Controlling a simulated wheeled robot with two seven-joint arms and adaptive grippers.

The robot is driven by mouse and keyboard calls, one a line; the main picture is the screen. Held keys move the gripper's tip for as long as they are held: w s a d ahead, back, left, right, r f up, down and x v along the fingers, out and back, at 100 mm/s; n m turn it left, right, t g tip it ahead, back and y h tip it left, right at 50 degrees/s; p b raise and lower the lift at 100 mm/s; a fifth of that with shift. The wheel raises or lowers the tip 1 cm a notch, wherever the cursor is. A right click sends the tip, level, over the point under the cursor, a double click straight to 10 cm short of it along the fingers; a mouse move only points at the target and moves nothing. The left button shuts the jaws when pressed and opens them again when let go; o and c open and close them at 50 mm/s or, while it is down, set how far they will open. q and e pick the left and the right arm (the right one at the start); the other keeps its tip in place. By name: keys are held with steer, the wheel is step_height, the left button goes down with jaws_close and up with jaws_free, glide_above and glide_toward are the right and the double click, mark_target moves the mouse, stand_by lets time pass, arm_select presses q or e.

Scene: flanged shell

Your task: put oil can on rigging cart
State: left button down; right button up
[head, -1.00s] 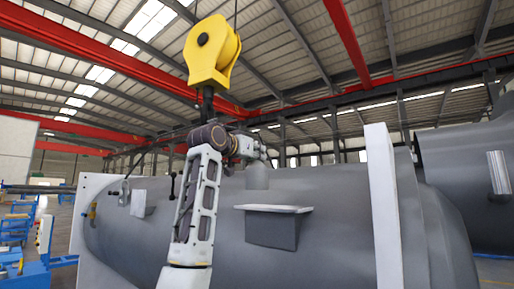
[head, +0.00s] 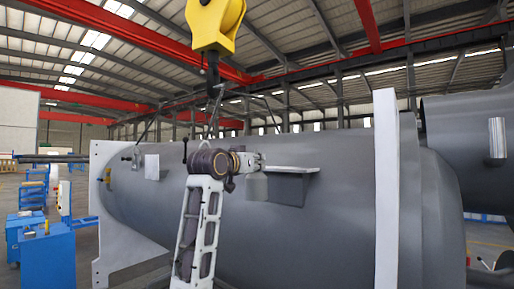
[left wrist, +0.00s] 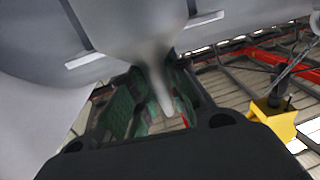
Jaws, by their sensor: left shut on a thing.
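The oil can (head: 257,188) is a grey can hanging below my left gripper (head: 256,166) in the head view. The gripper is shut on its top. In the left wrist view the can's grey body and tapering spout (left wrist: 158,85) lie between the green-lined fingers of my left gripper (left wrist: 150,100). In the head view the can overlaps the left side of a grey bracket shelf (head: 295,188) on the big shell; I cannot tell the gap between them. A blue cart (head: 48,258) stands at the lower left; I cannot tell whether it is the rigging cart. My right gripper is out of view.
The large grey shell (head: 340,200) fills the middle, with white upright plates (head: 386,190) at its ends. A yellow hoist hook block (head: 214,25) hangs above my left arm, with slings below it. More blue stands (head: 33,192) are at the far left.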

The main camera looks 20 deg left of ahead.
arm_select(q)
steer(key=s+f+y+b, duration=0.1)
steer(key=s+f, duration=0.7)
steer(key=f, duration=1.5)
steer(key=s+f+n+y+b, duration=0.1)
steer(key=s+f, duration=0.7)
steer(key=f, duration=1.5)
steer(key=s+f+n+y+b, duration=0.1)
steer(key=s+f, duration=0.6)
steer(key=f, duration=1.6)
steer(key=shift+s+d+f, duration=0.3)
steer(key=shift+s+d, duration=0.05)
steer(key=shift+s, duration=0.05)
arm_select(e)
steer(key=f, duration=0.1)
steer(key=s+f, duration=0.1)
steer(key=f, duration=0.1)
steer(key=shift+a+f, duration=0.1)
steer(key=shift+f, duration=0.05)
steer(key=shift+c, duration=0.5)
